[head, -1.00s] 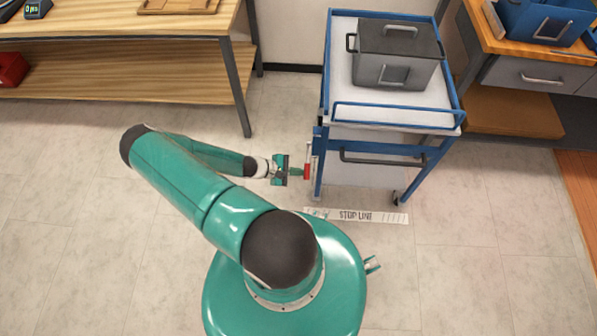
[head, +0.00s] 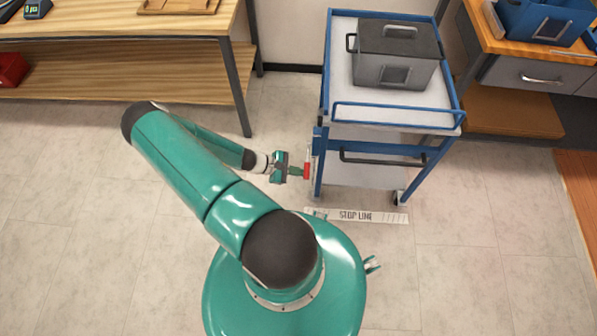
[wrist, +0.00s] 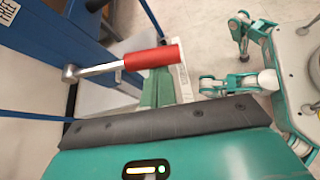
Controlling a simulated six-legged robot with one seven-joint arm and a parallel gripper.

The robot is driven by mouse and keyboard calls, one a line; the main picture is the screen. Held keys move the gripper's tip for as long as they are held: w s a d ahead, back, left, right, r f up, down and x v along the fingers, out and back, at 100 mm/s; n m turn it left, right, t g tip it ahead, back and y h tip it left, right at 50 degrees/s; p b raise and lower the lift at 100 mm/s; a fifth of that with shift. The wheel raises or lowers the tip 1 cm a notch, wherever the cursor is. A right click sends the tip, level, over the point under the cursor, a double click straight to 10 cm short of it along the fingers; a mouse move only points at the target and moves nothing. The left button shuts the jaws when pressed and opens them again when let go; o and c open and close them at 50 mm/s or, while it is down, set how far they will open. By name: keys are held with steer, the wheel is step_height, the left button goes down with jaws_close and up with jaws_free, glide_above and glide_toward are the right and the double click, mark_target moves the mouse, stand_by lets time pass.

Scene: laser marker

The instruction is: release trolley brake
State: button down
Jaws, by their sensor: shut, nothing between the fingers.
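The blue trolley (head: 386,118) stands ahead, right of my arm, with a white top. Its brake lever, a metal bar with a red grip (head: 307,171), is on the trolley's left front post. In the wrist view the bar runs from a pivot on the blue frame to the red grip (wrist: 151,58). My gripper (head: 299,172) is shut and empty, its fingertips at the red grip in the head view.
A grey lidded box (head: 396,55) sits on the trolley. The trolley has a dark front handle (head: 383,160). A white stop line strip (head: 357,216) lies on the floor before it. A wooden bench (head: 120,75) is at the left, another (head: 540,40) at the right. Floor left of the trolley is clear.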

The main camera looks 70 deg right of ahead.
steer(key=r, duration=0.1)
steer(key=r+n+y, duration=0.1)
steer(key=r+y, duration=0.1)
steer(key=shift+s+a+r+n, duration=0.1)
steer(key=shift+a+r+n, duration=0.15)
steer(key=shift+n, duration=0.15)
steer(key=shift+d+r+n+g+y, duration=0.25)
steer(key=shift+r+n+y, duration=0.25)
steer(key=shift+r, duration=0.5)
steer(key=shift+d+r+n+g+y, duration=0.1)
steer(key=shift+r+n+g+y, duration=0.35)
steer(key=shift+r, duration=0.55)
glide_toward(307, 172)
steer(key=w+r, duration=0.1)
steer(key=w+a+r, duration=0.1)
steer(key=w, duration=0.1)
steer(key=shift+w+a+r, duration=0.1)
steer(key=shift+w+r, duration=0.15)
steer(key=shift+w, duration=0.05)
